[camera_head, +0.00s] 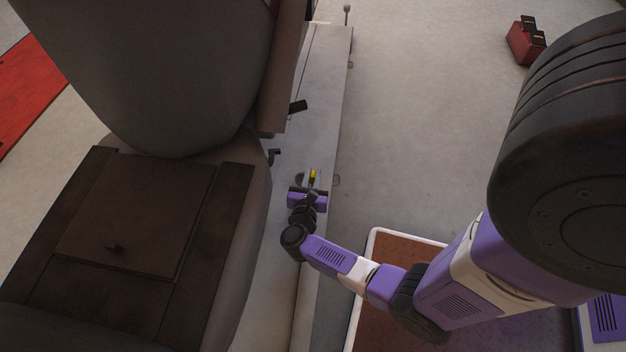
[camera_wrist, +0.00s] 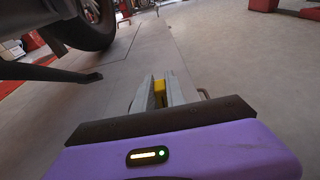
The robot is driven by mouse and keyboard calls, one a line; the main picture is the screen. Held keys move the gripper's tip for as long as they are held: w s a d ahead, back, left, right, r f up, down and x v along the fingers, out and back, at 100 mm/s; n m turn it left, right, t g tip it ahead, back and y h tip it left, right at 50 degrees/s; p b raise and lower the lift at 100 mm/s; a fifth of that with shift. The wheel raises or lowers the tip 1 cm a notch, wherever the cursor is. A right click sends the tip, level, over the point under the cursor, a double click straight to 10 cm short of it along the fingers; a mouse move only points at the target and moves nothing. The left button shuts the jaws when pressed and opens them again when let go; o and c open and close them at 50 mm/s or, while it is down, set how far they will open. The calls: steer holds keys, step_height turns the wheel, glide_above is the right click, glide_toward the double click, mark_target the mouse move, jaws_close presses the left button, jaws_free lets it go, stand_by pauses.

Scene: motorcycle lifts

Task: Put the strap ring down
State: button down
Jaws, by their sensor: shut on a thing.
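The strap ring (camera_head: 313,174) shows as a small yellow piece between the fingertips of my gripper (camera_head: 311,181). In the wrist view the yellow strap ring (camera_wrist: 159,92) sits between the two pale fingers of my gripper (camera_wrist: 162,90), which is shut on it. The fingers hide much of the ring. The gripper is over the long grey lift platform (camera_head: 322,90), beside the motorcycle (camera_head: 190,60). I cannot tell whether the ring touches the platform.
A black stand-like bar (camera_wrist: 50,72) and a tire (camera_wrist: 92,25) are at the left in the wrist view. A red box (camera_head: 525,42) stands on the floor at the far right. The platform beyond the gripper looks mostly bare.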

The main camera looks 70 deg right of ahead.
steer(key=shift+f, duration=0.7)
steer(key=shift+f, duration=0.15)
steer(key=shift+f+b, duration=0.1)
steer(key=shift+b, duration=0.25)
steer(key=c, duration=1.4)
jaws_free()
steer(key=shift+o, duration=0.2)
